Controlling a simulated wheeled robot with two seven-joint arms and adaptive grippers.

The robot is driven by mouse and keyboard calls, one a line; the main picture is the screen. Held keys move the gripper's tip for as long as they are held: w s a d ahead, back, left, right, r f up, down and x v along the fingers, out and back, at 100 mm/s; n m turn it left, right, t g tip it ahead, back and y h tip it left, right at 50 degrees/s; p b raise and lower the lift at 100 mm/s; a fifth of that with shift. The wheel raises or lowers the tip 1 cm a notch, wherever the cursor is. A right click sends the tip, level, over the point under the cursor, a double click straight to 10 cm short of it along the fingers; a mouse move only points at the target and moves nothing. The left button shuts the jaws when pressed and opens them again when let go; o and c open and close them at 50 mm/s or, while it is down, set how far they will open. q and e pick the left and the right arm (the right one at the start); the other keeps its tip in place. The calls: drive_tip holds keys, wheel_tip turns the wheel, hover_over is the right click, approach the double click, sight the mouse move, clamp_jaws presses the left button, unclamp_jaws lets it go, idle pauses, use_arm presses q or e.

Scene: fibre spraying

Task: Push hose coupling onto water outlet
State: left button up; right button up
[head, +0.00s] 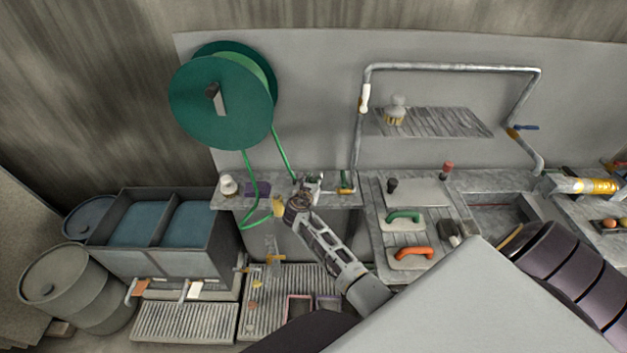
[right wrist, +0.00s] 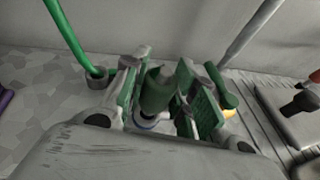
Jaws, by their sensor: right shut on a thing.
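My right gripper (head: 309,184) is at the back counter, just left of the foot of the grey pipe. In the right wrist view its green-padded fingers (right wrist: 168,95) are shut on a dark green cylindrical piece (right wrist: 156,90), which looks like the hose coupling. The green hose (head: 283,153) hangs from the reel and ends beside this gripper; it also shows in the right wrist view (right wrist: 66,32). A brass and green fitting (head: 345,184), probably the water outlet, stands just right of the gripper. I cannot tell whether the coupling touches it. My left gripper is not in view.
The green hose reel (head: 215,98) is on the back wall. A grey pipe frame (head: 450,68) rises on the right. Green (head: 404,215) and orange (head: 411,253) handles lie at the front right.

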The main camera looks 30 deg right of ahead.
drive_tip(key=shift+f+b, duration=0.5)
drive_tip(key=shift+f, duration=0.65)
idle(0.4)
drive_tip(key=o, duration=1.1)
drive_tip(key=shift+v, duration=6)
drive_tip(key=shift+s, duration=0.1)
